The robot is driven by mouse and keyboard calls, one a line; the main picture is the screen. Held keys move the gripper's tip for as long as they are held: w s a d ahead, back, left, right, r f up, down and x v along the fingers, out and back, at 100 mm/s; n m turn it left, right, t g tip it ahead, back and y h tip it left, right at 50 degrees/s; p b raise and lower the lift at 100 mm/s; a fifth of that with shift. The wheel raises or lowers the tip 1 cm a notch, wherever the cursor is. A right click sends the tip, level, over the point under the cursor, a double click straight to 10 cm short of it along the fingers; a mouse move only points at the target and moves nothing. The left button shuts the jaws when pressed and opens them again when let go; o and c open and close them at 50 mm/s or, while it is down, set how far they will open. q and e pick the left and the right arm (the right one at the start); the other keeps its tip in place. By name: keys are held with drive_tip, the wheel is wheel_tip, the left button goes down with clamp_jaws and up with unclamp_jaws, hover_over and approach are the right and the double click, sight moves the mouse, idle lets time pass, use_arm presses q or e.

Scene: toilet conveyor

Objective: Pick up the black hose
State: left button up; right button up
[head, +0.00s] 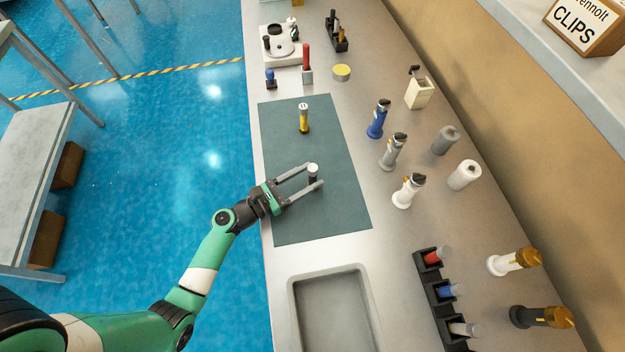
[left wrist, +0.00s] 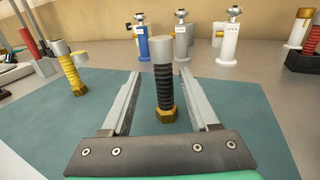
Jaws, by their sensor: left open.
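The black hose (head: 313,174) stands upright on the dark green mat (head: 290,222). In the left wrist view, it has a grey cap, a black ribbed body (left wrist: 164,82) and a brass nut at the bottom. My left gripper (head: 314,177) is open, with one finger on each side of the hose near the fingertips. In the left wrist view, gaps show between the hose and both fingers (left wrist: 159,75). My right gripper is not in view.
A yellow hose (head: 303,120) stands farther back on the mat. Blue, grey and white bottles (head: 408,191) stand to the right. A sunken basin (head: 335,310) lies in front, and a black rack (head: 441,300) stands at the front right. The mat around the hose is clear.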

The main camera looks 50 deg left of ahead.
use_arm(q)
drive_tip(key=w, duration=0.2)
drive_tip(key=w+d, duration=0.1)
drive_tip(key=w, duration=0.1)
drive_tip(key=shift+w+d+r+b, duration=0.1)
drive_tip(key=shift+w+r+b, duration=0.05)
drive_tip(key=shift+w+b, duration=0.15)
drive_tip(key=shift+s, duration=0.15)
clamp_jaws()
